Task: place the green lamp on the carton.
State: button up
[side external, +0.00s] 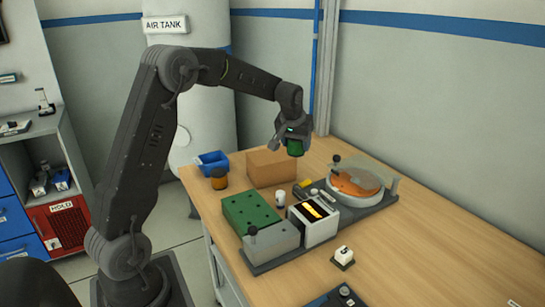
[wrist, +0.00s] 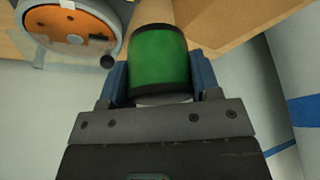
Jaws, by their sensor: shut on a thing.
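My gripper (side external: 292,136) is shut on the green lamp (side external: 295,147) and holds it in the air. In the wrist view the lamp (wrist: 160,60) is a green cylinder with dark rims, between the two blue fingers of my gripper (wrist: 160,85). The carton (side external: 270,168) is a closed brown box on the table. In the side view the lamp appears above and near the carton's right end; the exact gap between them cannot be told. Part of a brown surface, likely the carton (wrist: 225,22), shows beyond the lamp in the wrist view.
An orange disc fixture with a clear cover (side external: 358,183) stands right of the carton. A blue bin (side external: 212,164) and an amber jar (side external: 219,180) stand left. A green block (side external: 250,213), a display box (side external: 314,218) and a small white item (side external: 280,198) stand in front. The table's right side is mostly clear.

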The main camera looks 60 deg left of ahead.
jog(key=s+a+r+n+g+y, duration=0.1)
jog(key=s+a+r+n, duration=0.1)
jog(key=s+a, duration=0.55)
jog(key=s+a+r+n, duration=0.2)
jog(key=s+a+r, duration=0.15)
jog(key=a, duration=0.65)
send_over(271, 153)
jog(key=d, duration=0.1)
jog(key=f, duration=0.7)
jog(key=shift+s+d+f, duration=0.1)
jog(key=shift+s+f, duration=0.2)
jog(key=shift+s, duration=0.05)
jog(key=shift+f, duration=2)
jog(key=shift+f, duration=0.2)
jog(key=o, duration=1)
jog(key=shift+c, duration=0.2)
